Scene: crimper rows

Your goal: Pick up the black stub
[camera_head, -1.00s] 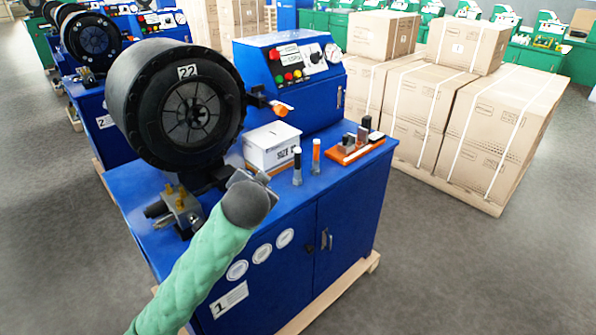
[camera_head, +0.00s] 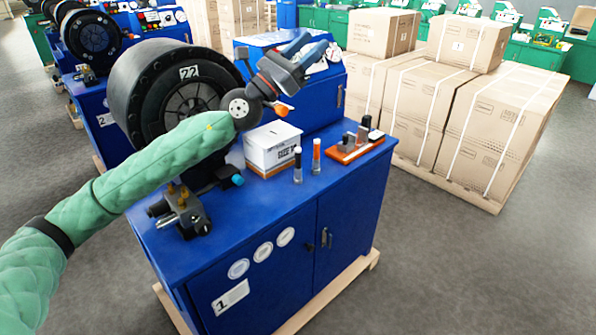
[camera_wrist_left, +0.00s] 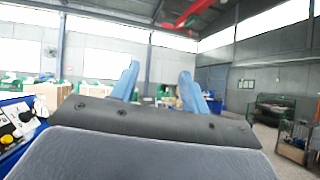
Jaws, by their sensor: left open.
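The black stub (camera_head: 298,165), a small upright post with a black top and a grey metal lower part, stands on the blue machine's worktop. A similar stub with an orange top (camera_head: 316,156) stands just right of it. My left gripper (camera_head: 311,48) is raised above and behind the stubs, in front of the machine's control panel, its blue fingers pointing up and to the right. The fingers are apart with nothing between them; they also show in the left wrist view (camera_wrist_left: 158,85). No stub shows in the left wrist view. My right gripper is not in view.
A white box (camera_head: 272,147) stands left of the stubs. An orange tray (camera_head: 342,157) with small dark and grey blocks is to their right. The black crimper drum (camera_head: 150,90) fills the left of the worktop (camera_head: 262,213). Strapped cartons stand at right.

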